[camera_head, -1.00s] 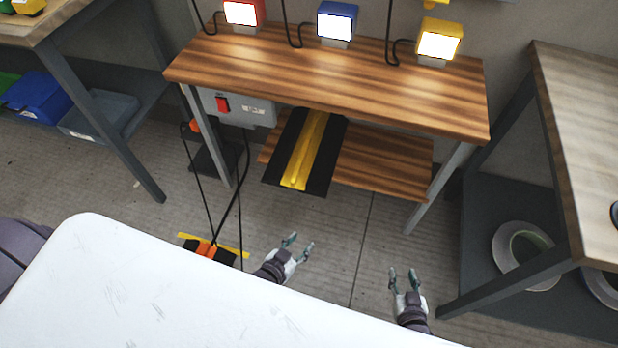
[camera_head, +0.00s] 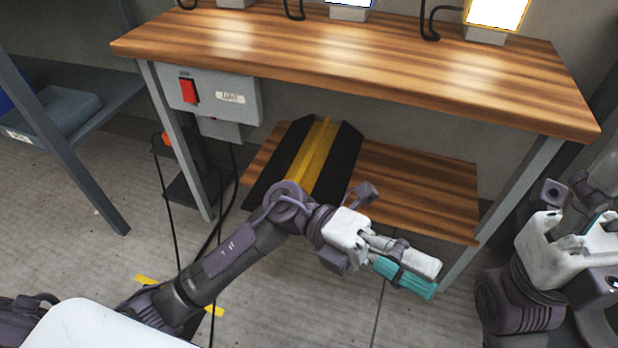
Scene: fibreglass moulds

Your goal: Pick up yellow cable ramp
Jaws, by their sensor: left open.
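The yellow cable ramp (camera_head: 313,157) is a black strip with a yellow middle band. It lies on the lower wooden shelf of the bench, towards its left side, and its near end is hidden behind my left arm. My left gripper (camera_head: 408,272) is open and empty, in front of the shelf and to the right of the ramp, apart from it. My right arm and part of its hand (camera_head: 572,240) show at the right edge; its fingertips are not clear.
The wooden bench top (camera_head: 340,55) overhangs the lower shelf (camera_head: 420,190), with a leg (camera_head: 510,210) at the right. A grey box with a red switch (camera_head: 210,95) hangs at the left, cables below it. Another yellow-and-black piece lies on the floor, partly behind my arm.

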